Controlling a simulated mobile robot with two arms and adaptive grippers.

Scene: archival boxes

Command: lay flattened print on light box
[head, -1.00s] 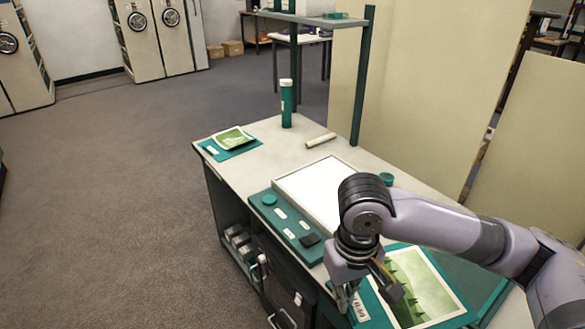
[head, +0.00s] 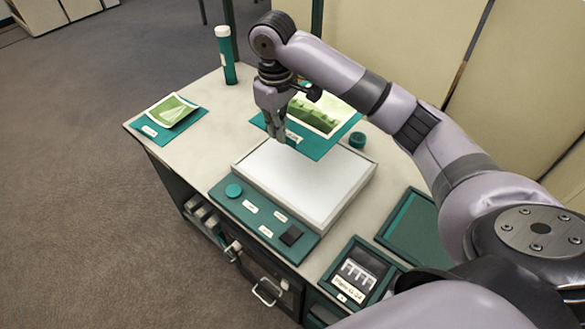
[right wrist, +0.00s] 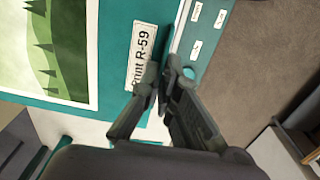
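The green landscape print on its teal backing (head: 322,148) is at the far side of the light box (head: 300,183), covering part of its far edge. It looks flat. My right gripper (head: 277,138) is shut on the backing's near edge beside the white label. The right wrist view shows the label, "Print R-59" (right wrist: 140,57), and the fingertips (right wrist: 164,78) pinched together at the teal edge. The light box has a bare white top and a teal control strip in front. I cannot tell whether the backing touches it. My left gripper is out of view.
A second, curled green print (head: 171,110) lies on a teal sheet at the table's left end. A teal tube (head: 226,55) stands behind it. An empty teal tray (head: 412,228) and a framed dark card (head: 357,272) lie right of the light box. A small teal cap (head: 357,140) sits behind.

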